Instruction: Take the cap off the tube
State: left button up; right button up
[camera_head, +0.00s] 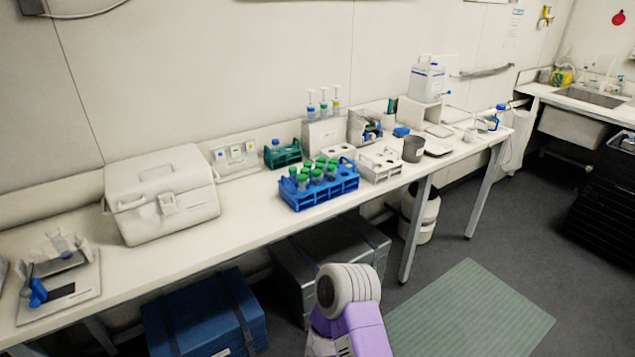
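A blue rack (318,191) on the bench holds several upright tubes with green caps (308,170). Behind it and to the left, a small green rack (283,157) holds a tube with a blue cap (275,144). I cannot tell which tube the task means. Every cap that I can make out sits on its tube. Neither of my grippers shows in this view. A white and purple part at the bottom middle looks like one of my arm links, in front of the bench and below the tabletop.
A large white cooler box (162,193) stands left of the racks. A white rack (380,164) and a grey beaker (413,149) stand to the right. A scale (58,285) is at the far left. The bench front before the cooler and blue rack is clear.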

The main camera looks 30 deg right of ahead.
aim_at(316, 181)
jog(key=z, duration=1.65)
jog(key=i, duration=1.8)
jog(key=u, duration=1.05)
